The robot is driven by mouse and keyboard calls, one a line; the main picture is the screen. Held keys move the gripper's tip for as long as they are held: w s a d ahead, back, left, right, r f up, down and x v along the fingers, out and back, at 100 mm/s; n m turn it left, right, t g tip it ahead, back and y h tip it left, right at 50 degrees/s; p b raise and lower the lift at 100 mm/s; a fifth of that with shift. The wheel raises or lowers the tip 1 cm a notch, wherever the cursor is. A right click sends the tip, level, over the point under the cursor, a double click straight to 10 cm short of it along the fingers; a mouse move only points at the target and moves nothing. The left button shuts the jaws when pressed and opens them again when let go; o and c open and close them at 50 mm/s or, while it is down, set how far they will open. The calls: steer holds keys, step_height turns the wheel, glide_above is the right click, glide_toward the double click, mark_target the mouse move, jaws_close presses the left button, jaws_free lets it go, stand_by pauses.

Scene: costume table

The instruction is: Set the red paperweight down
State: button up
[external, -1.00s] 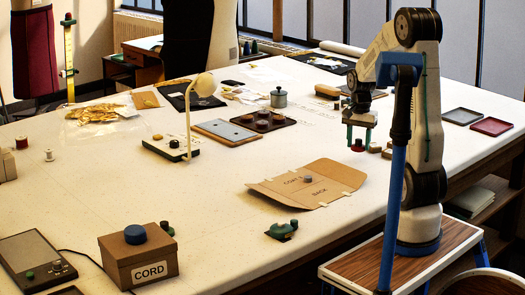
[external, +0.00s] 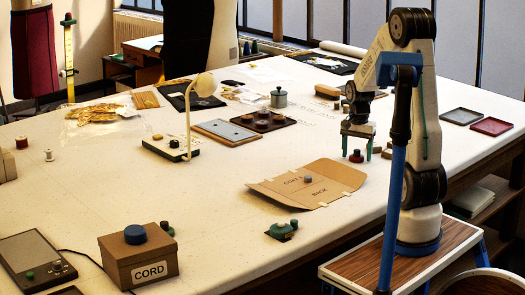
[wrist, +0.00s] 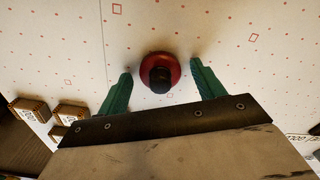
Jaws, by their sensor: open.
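The red paperweight (external: 356,156) is a small red disc with a dark knob, standing upright on the white table. In the wrist view the red paperweight (wrist: 160,70) lies between and slightly beyond the two green fingertips. My gripper (external: 356,147) is open above it, with its fingers on either side. In the wrist view my gripper (wrist: 160,84) shows a clear gap between each finger and the paperweight.
Small wooden blocks (wrist: 70,112) stand on the table close to the left finger in the wrist view. A dark tray (external: 262,121) with round brown pieces lies farther left.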

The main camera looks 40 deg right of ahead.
mark_target(357, 150)
steer(key=shift+r, duration=0.1)
step_height(357, 150, up, 12)
steer(key=s+a+r+n+t, duration=0.1)
steer(key=s+a+r+n, duration=0.1)
steer(key=s+a+n, duration=1)
steer(key=s+a, duration=0.5)
steer(key=s, duration=0.2)
steer(key=shift+a+r+n, duration=0.3)
steer(key=shift+n, duration=0.1)
steer(key=shift+s+a+f, duration=0.1)
steer(key=shift+s, duration=0.3)
steer(key=c, duration=0.4)
steer(key=shift+s+n, duration=0.1)
steer(key=shift+n, duration=0.2)
steer(key=shift+c, duration=0.2)
